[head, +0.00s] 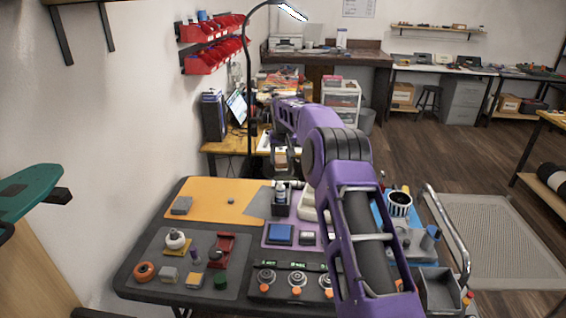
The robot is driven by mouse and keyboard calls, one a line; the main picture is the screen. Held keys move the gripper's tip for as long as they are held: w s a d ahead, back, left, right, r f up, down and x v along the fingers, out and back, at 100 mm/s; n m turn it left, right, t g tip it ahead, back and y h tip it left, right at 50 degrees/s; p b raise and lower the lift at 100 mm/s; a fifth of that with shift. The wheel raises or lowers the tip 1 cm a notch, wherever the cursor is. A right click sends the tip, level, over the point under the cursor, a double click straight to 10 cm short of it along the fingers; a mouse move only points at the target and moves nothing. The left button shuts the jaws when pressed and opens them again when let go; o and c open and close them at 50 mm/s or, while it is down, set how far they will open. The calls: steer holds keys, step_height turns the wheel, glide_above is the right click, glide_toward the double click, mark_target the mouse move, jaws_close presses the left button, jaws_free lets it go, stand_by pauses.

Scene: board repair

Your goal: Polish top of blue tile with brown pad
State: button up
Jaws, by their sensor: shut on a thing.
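The blue tile (280,234) lies flat on a purple mat (270,246) in the middle of the table. My purple arm reaches over the table from the lower right and bends down beyond the tile. My gripper (281,178) is above the far part of the table, behind the tile and apart from it. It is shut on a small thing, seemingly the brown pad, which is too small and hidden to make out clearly. The top of the tile is uncovered.
An orange mat (225,192) with a grey block (182,205) lies at the back left. A grey mat (150,255) at the left holds several small items.

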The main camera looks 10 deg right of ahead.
mark_target(281, 168)
steer(key=shift+f+b, duration=0.55)
steer(key=shift+f, duration=2.4)
steer(key=shift+f+b, duration=0.3)
steer(key=shift+f, duration=0.3)
steer(key=shift+r+p, duration=0.85)
steer(key=shift+r, duration=2.7)
